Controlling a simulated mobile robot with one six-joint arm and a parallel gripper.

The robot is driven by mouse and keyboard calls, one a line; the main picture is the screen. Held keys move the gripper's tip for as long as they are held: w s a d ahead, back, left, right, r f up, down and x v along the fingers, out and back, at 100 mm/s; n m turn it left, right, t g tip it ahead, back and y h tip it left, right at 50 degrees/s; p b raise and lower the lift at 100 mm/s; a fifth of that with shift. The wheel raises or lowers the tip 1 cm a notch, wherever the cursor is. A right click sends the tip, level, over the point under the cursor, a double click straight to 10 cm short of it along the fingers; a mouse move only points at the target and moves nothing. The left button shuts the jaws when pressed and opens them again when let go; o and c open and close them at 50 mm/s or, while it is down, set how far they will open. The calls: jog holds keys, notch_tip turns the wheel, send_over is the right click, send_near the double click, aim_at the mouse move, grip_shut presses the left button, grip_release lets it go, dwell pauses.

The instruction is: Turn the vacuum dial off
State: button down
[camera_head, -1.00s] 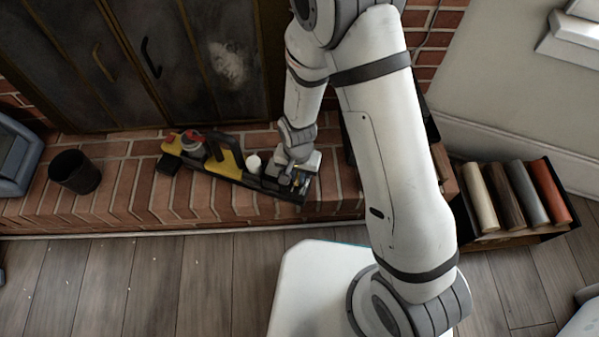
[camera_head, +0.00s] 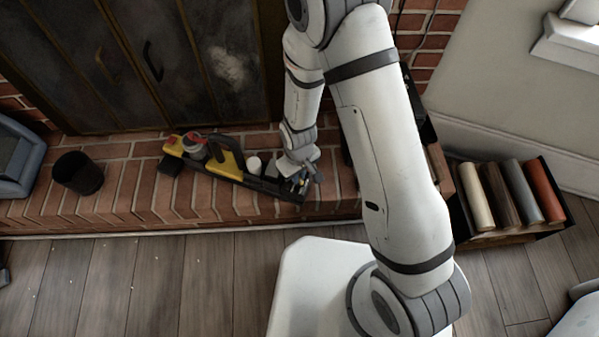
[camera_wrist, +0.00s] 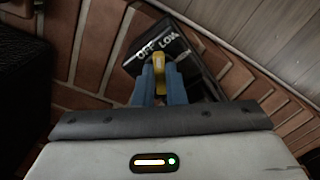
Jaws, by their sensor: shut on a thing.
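The vacuum dial is a yellow knob (camera_wrist: 158,62), seen in the wrist view on a black panel (camera_wrist: 188,68) with the white words OFF and LOW. The knob's upper end lies just below the gap between the two words. My gripper (camera_wrist: 159,82) has blue fingers shut on the knob. In the head view my gripper (camera_head: 301,182) is at the right end of a long yellow and black object (camera_head: 228,160) on the brick hearth. The dial is too small and covered to read there.
The brick hearth (camera_head: 120,185) runs along the closed dark fireplace doors (camera_head: 130,70). A black cup (camera_head: 78,173) and a grey-blue object (camera_head: 18,158) stand at left. A box of rolls (camera_head: 515,197) is at right. The wooden floor (camera_head: 150,290) in front looks mostly clear.

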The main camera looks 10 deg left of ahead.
jog(key=n+p, duration=0.1)
jog(key=n, duration=0.5)
jog(key=shift+w+n, duration=0.1)
jog(key=shift+n, duration=0.2)
dwell(0.5)
jog(key=c, duration=1.5)
grip_release()
notch_tip(320, 180, up, 8)
jog(key=p, duration=0.3)
jog(key=shift+f, duration=0.1)
